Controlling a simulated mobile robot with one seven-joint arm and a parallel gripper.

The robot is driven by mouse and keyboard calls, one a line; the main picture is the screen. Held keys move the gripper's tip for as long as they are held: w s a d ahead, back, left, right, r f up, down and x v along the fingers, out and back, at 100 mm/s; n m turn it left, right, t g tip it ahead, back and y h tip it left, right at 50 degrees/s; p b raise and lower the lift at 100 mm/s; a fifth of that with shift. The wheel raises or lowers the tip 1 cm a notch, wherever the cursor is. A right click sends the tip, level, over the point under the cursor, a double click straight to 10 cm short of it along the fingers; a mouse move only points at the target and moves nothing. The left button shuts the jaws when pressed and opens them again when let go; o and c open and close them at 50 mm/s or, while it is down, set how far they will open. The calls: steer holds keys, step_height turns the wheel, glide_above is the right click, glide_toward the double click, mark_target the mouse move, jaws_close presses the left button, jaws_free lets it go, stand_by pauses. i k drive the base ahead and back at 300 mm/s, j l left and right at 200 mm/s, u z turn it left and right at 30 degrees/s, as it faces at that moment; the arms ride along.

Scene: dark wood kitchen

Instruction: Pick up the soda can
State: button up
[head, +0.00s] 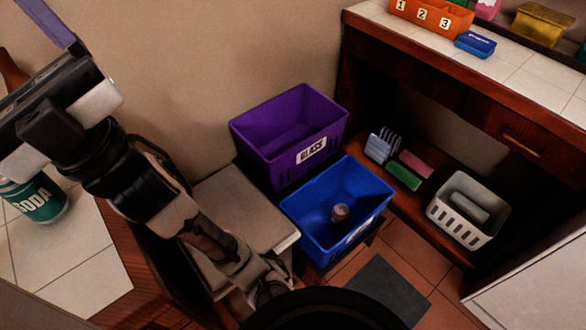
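My gripper (22,122) is over the can in the picture, at the left edge. Its fingers cannot be made out, so I cannot tell whether it is open or shut, or whether it touches the can.
A brown bottle-like thing (10,72) shows behind my gripper. A purple "GLASS" bin (255,140) and a blue bin (300,222) with a small can (340,212) stand right of my arm. A wooden desk (440,70) and a white basket (440,222) are at right.

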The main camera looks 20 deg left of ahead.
mark_target(40, 199)
steer(key=k+l, duration=0.15)
steer(key=l, duration=0.15)
steer(key=k+l+u, duration=0.35)
steer(key=l+u, duration=0.25)
steer(key=u, duration=1.3)
steer(key=i+j+u, duration=0.1)
steer(key=i+u, duration=0.35)
